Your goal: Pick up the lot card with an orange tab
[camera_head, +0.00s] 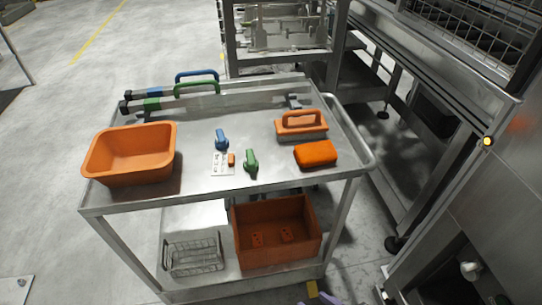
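The lot card (219,168) is a small white card with dark print. It lies flat on the top shelf of the steel cart (205,186), near the middle of its front part. Its orange tab (232,160) shows at the right side of the card. A blue-handled item (222,140) lies just behind the card, and a green-handled item (251,161) lies just to its right.
An orange tub (130,154) stands on the cart's left end. An orange-handled brush (301,124) and an orange sponge (316,154) lie at right. Blue-handled and green-handled tools lie along the back edge. The lower shelf holds a wire basket (193,254) and an orange-brown crate (276,232).

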